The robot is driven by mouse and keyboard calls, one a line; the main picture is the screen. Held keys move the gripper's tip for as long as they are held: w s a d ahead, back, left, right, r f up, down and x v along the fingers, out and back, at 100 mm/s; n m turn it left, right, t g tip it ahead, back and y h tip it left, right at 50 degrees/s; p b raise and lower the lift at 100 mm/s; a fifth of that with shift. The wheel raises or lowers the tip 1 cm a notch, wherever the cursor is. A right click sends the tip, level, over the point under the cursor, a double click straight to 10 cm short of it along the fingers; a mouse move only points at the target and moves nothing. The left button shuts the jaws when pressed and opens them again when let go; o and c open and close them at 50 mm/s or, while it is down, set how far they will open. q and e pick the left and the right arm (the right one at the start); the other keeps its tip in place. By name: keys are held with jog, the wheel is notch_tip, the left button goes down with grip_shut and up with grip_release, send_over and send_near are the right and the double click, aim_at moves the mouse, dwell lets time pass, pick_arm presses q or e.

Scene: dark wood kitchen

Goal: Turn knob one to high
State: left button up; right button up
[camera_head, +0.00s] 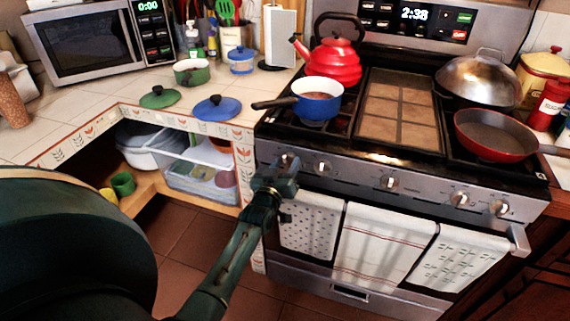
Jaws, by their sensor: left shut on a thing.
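The stove front (355,177) has a row of several silver knobs along its control panel. The leftmost knob (286,159) sits at the left end of the panel, and the second knob (322,168) is just right of it. My left gripper (283,172) is at the leftmost knob and shut on it, covering much of it. The knob's pointer angle is hard to read behind the fingers. My right gripper is not in view.
A blue saucepan (318,100) and a red kettle (335,62) stand on the left burners, above the gripper. The saucepan handle points left. Towels (380,240) hang from the oven handle below. A red skillet (495,132) sits at right.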

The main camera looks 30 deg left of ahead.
pick_arm(q)
jog(key=n, duration=0.5)
jog(key=shift+p, duration=0.35)
jog(key=shift+r+n, duration=0.1)
jog(key=shift+n, duration=0.2)
jog(key=o, duration=1)
jog(key=shift+c, duration=0.2)
jog(key=shift+s+d+f, duration=0.1)
jog(key=shift+s+f, duration=0.1)
jog(key=shift+s, duration=0.3)
jog(key=v, duration=1.2)
